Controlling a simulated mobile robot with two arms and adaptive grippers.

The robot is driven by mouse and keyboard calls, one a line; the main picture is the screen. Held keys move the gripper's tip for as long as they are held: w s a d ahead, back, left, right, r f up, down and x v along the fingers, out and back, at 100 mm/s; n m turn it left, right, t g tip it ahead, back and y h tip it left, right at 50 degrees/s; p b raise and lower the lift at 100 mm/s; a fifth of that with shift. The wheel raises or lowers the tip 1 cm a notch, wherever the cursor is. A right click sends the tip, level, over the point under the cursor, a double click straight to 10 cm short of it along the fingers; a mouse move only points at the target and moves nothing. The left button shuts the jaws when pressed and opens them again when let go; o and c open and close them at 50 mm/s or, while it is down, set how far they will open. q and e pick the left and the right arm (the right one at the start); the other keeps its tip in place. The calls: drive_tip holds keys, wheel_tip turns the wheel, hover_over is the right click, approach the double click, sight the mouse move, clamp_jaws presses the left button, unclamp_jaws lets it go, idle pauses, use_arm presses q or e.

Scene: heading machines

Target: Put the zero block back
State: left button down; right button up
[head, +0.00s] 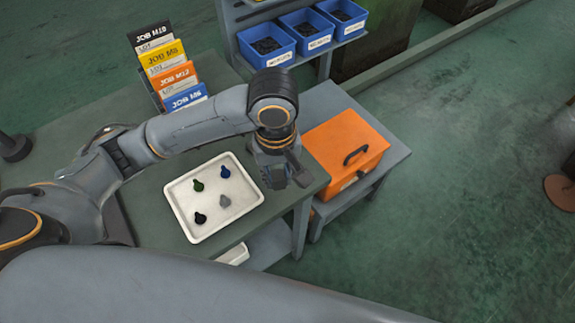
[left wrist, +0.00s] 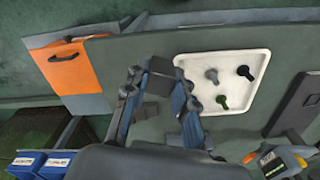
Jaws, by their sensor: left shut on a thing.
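My left gripper (head: 286,172) is over the right end of the green work table, just right of the white tray. In the left wrist view, its fingers (left wrist: 158,88) are closed on a small dark grey block (left wrist: 160,76), taken to be the zero block. No marking on the block can be read. In the head view the block is hard to tell from the dark fingers. Whether it touches the table cannot be told. My right gripper is in neither view.
The white tray (head: 179,212) holds green, blue, black and grey knobbed pieces. A lidded orange box (head: 340,150) with a black handle stands on a lower grey table to the right. Job cards (head: 168,65) stand at the back left. Blue bins (head: 310,42) sit on a shelf behind.

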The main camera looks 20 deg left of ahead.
use_arm(q)
drive_tip(key=w+f, duration=0.2)
drive_tip(key=w+a+f, duration=0.1)
drive_tip(key=w+f, duration=0.1)
drive_tip(key=w, duration=0.1)
drive_tip(key=w+f+p, duration=0.1)
drive_tip(key=w+f, duration=0.1)
drive_tip(key=shift+w+a+f, duration=0.1)
drive_tip(key=shift+w+a, duration=0.05)
drive_tip(key=shift+w, duration=0.2)
drive_tip(key=shift+w+f, duration=0.35)
drive_tip(key=shift+f, duration=0.15)
wheel_tip(320, 180, down, 2)
drive_tip(key=shift+w+a+f+p, duration=0.1)
drive_tip(key=shift+p, duration=0.45)
drive_tip(key=shift+f, duration=0.55)
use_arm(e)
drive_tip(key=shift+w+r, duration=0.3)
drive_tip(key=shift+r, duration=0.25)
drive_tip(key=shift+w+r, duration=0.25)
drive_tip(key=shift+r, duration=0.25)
use_arm(q)
drive_tip(key=c, duration=1.1)
unclamp_jaws()
drive_tip(key=shift+f, duration=0.1)
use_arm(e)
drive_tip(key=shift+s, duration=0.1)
